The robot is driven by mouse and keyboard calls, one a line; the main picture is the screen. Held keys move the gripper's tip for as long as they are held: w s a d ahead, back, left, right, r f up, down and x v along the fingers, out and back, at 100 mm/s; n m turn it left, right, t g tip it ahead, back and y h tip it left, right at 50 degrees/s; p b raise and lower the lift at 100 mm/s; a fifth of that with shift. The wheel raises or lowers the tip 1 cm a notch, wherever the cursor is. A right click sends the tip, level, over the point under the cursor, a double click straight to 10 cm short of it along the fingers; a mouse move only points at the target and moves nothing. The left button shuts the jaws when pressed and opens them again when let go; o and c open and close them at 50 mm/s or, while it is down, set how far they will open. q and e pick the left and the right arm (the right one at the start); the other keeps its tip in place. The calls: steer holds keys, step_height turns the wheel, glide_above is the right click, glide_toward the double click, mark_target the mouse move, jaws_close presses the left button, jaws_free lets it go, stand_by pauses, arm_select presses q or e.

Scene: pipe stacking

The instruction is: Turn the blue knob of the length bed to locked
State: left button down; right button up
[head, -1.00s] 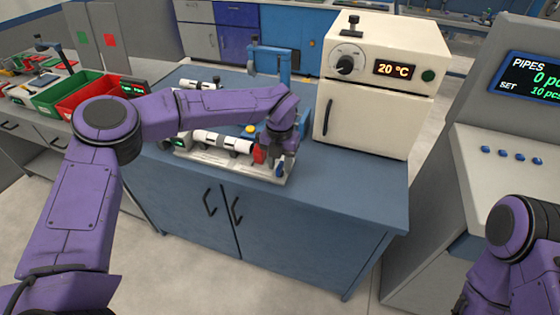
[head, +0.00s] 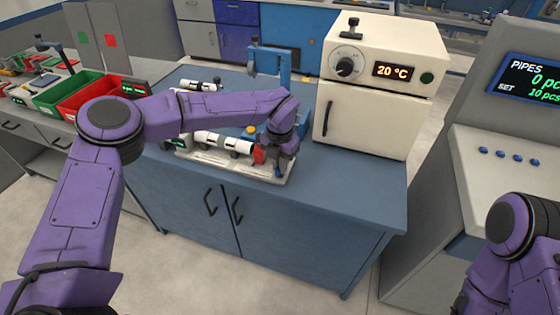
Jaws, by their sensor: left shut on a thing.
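The length bed (head: 222,163) is a pale base on the blue cabinet top, with a white pipe with black bands (head: 222,142) lying along it. A red block (head: 259,155) stands at the pipe's right end. My left gripper (head: 278,168) points down at the bed's right end and is shut on the blue knob (head: 278,174). Only a small bit of the knob shows, and its setting is hidden by the fingers. My right arm shows at the lower right, but its gripper is out of view.
A white oven (head: 366,118) reading 20 °C stands close to the right of my left gripper. A blue frame (head: 283,68) stands behind the bed. Red (head: 85,98) and green (head: 58,97) bins are at the left. The cabinet top's front right is clear.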

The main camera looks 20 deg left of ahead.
arm_select(q)
steer(key=m+p, duration=0.2)
steer(key=m, duration=0.1)
steer(key=shift+r+m, duration=0.25)
steer(key=shift+m, duration=0.05)
steer(key=m+p, duration=0.2)
steer(key=m, duration=0.2)
steer(key=shift+m, duration=0.3)
steer(key=m+p, duration=0.1)
steer(key=m, duration=0.3)
steer(key=shift+w+p, duration=0.1)
steer(key=shift+p, duration=0.3)
steer(key=shift+f+m+p, duration=0.1)
steer(key=shift+m+p, duration=0.3)
steer(key=shift+m, duration=1.4)
steer(key=c, duration=1.1)
jaws_free()
steer(key=shift+c, duration=0.2)
